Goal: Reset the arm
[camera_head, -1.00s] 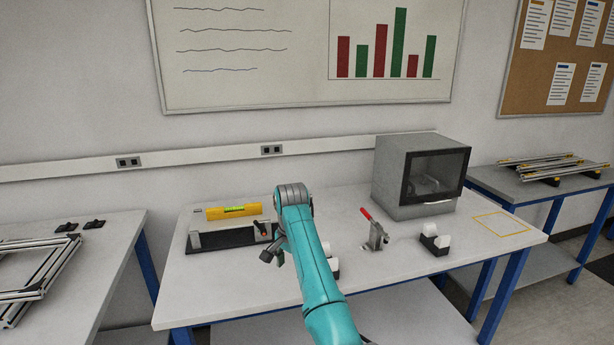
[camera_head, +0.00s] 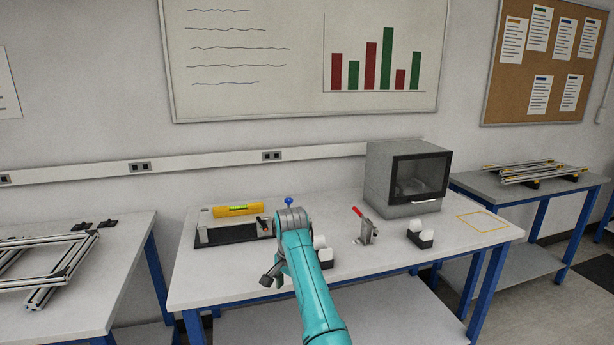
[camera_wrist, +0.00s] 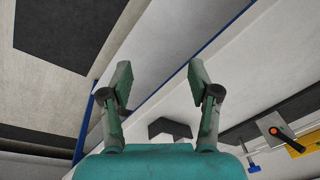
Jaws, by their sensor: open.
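My arm (camera_head: 305,285) reaches forward over the front of the middle workbench in the head view. My gripper (camera_wrist: 159,80) shows in the wrist view with its two fingers wide apart and nothing between them. The front edge of the workbench runs slantwise behind the fingers, with floor beyond it. In the head view my arm hides most of the gripper.
The workbench (camera_head: 335,277) carries a yellow level (camera_head: 238,210) on a dark fixture, a red-handled clamp (camera_head: 366,229), a grey box machine (camera_head: 408,180) and a dark holder with white pieces (camera_head: 420,238). Aluminium frames (camera_head: 45,262) lie on the left table.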

